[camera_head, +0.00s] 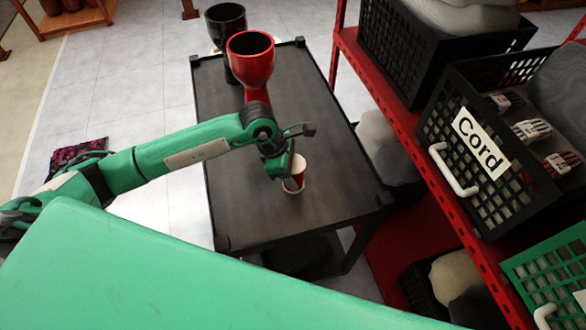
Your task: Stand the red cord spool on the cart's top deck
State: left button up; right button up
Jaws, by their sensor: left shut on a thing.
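The red cord spool (296,183), red with a pale top rim, is upright or nearly so over the near half of the cart's black top deck (325,140). My left gripper (282,170) reaches in from the left and is shut on the spool, covering part of its left side. I cannot tell whether the spool's base touches the deck or is just above it. My right gripper is not in view.
A red goblet drum (250,60) and a black goblet drum (225,22) stand at the deck's far left. A red shelf rack (395,105) on the right holds a black crate labelled Cord (470,165) with several items inside. The deck's right side is clear.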

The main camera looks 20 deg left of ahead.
pick_arm(q)
jog(key=shift+f, duration=0.2)
jog(key=o, duration=1)
jog(key=shift+r, duration=0.1)
jog(key=shift+o, duration=0.2)
jog(key=shift+r, duration=0.15)
jog(key=shift+a+r, duration=0.1)
jog(key=shift+r, duration=0.1)
jog(key=b+v, duration=0.3)
jog(key=v, duration=0.8)
jog(key=shift+r+b, duration=0.3)
jog(key=shift+b, duration=0.1)
